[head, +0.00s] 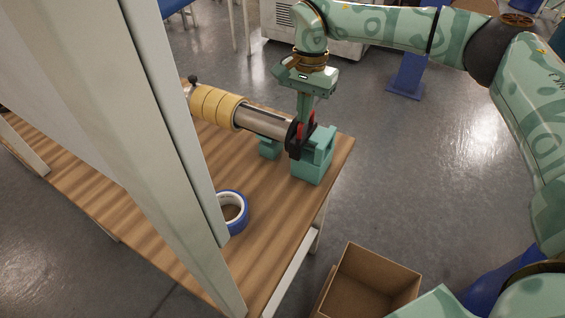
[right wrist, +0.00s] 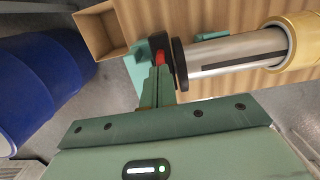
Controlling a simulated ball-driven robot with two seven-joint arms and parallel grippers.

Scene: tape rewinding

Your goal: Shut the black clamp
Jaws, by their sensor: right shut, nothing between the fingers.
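The black clamp (head: 293,138) sits at the right end of the metal shaft, against the teal stand (head: 316,160). A small red part shows beside it. In the right wrist view the black clamp (right wrist: 181,66) and the red part (right wrist: 160,57) show just past my fingertips. My right gripper (head: 304,118) points down over the clamp; its fingers are together and hold nothing. In the right wrist view the fingertips (right wrist: 160,74) are close to the red part; I cannot tell whether they touch it. The fingers partly hide the clamp. My left gripper is not in view.
Yellow tape rolls (head: 212,106) sit on the shaft's left part. A blue tape roll (head: 233,212) lies on the wooden table (head: 262,228). A pale panel (head: 130,120) blocks the left side. A cardboard box (head: 372,283) stands off the table's near right edge.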

